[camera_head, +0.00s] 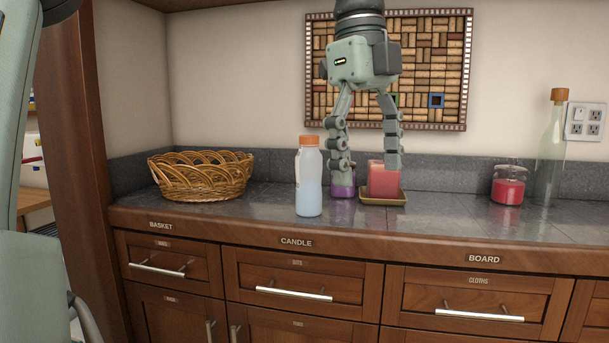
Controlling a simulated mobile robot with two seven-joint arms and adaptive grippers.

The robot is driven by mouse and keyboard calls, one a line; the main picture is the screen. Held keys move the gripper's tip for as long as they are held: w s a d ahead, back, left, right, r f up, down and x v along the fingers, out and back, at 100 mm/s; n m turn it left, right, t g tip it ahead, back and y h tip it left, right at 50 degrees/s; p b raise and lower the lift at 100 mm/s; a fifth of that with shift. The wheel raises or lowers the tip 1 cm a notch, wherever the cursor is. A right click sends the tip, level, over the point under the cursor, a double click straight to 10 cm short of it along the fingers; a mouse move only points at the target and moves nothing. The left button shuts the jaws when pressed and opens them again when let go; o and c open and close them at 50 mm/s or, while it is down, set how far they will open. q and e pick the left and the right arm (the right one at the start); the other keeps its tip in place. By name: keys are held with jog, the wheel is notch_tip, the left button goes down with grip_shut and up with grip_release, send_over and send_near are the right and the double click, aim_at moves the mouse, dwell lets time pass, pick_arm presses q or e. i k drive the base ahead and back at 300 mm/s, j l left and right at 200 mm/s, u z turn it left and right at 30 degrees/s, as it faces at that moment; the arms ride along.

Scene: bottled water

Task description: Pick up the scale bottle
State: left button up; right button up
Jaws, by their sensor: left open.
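A pale blue-white bottle with an orange cap (309,184) stands upright near the counter's front edge. Scale marks on it are too small to make out. My left gripper (367,162) points down from the top centre, to the right of the bottle and seemingly farther back. Its two fingers are spread, with no bottle between them. The left fingertip overlaps a purple jar (343,188) and the right one overlaps a red candle (383,183) in the picture; contact cannot be told. My right gripper is not in view.
The candle sits on a small tan tray (383,201). A wicker basket (202,181) stands at left. A lidded red jar (508,188) and a tall clear corked bottle (550,155) stand at right. Bare counter (445,205) lies between tray and red jar.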

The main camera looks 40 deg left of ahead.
aim_at(308, 158)
jog(key=i+j, duration=0.2)
jog(key=j, duration=0.2)
jog(key=i+j, duration=0.15)
jog(key=j, duration=0.25)
jog(key=i+j, duration=0.2)
jog(key=j, duration=0.15)
jog(key=i+j, duration=0.2)
jog(key=j, duration=0.2)
